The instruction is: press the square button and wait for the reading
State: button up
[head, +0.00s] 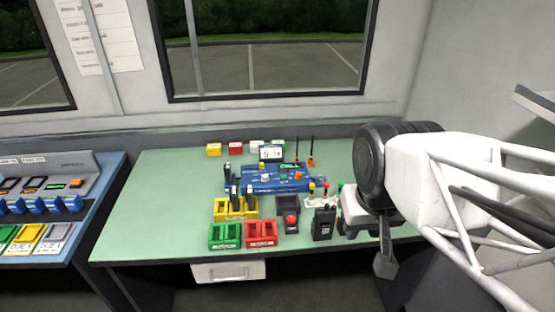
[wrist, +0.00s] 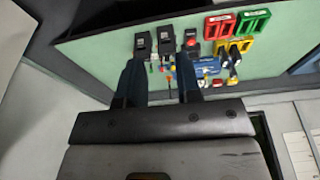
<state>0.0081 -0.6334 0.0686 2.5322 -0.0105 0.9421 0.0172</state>
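A blue device (head: 265,179) with knobs and a small green display stands near the middle of the green table. A black box with a red button (head: 290,221) is in front; the button also shows in the wrist view (wrist: 190,37). I cannot tell which control is the square button. My gripper (head: 385,264) hangs at the table's front right, apart from these things. In the wrist view its two fingers (wrist: 159,62) are apart with nothing between them.
Green (head: 224,236), red (head: 261,234) and yellow (head: 235,208) bins stand at the front middle. A blue console (head: 45,205) is at the left. The table's left part is clear.

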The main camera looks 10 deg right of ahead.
grip_shut()
dwell(1.4)
